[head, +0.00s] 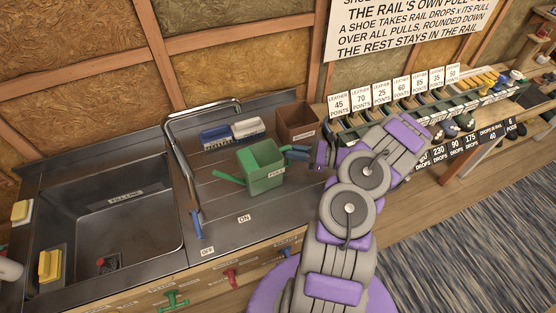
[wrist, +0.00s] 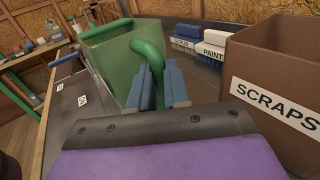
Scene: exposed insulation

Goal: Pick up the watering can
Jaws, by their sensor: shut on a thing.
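The green watering can (head: 262,165) stands on the dark counter between the sink and the brown box, with its spout pointing left. A label on its side is hard to read. In the wrist view the can (wrist: 112,62) is straight ahead, its curved green handle running down between the blue fingers. My gripper (head: 292,153) reaches the can from the right. In the wrist view my gripper (wrist: 160,88) is shut on the handle. Whether the can's base touches the counter is not clear.
A brown box (head: 298,121) marked "SCRAPS" (wrist: 270,96) is close on the right in the wrist view. Blue and white brushes (head: 232,131) lie behind the can. A metal sink (head: 112,215) with a tall faucet (head: 180,160) is to the left. Labelled rows of items (head: 410,105) stand right.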

